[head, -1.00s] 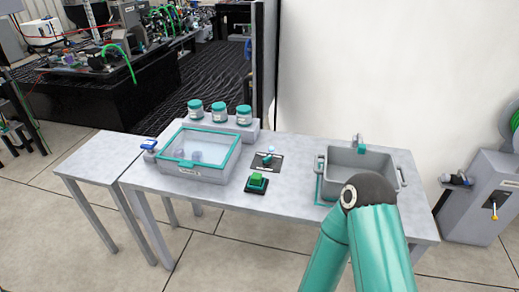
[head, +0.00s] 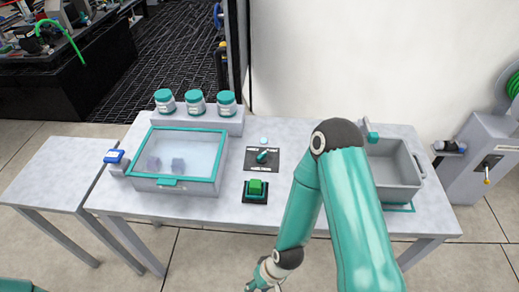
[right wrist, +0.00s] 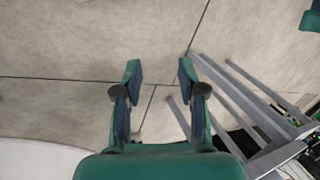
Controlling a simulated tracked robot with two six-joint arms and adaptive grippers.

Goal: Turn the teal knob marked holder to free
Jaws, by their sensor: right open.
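A small teal knob (head: 263,155) sits on a black plate (head: 254,167) near the middle of the table in the head view. The plate bears white lettering too small to read surely, and I cannot tell which mark the knob points at. My right gripper is open and empty over bare floor in the right wrist view (right wrist: 159,72). In the head view its wrist is low, in front of the table's front edge, well short of the knob. My left gripper is not in view.
A green button (head: 256,188) stands just in front of the plate. A teal-lidded clear box (head: 172,185) is to the left, with three teal-lidded jars (head: 195,103) behind. A grey tub (head: 398,185) is at right, partly hidden by my right arm. A side table (head: 58,175) stands left.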

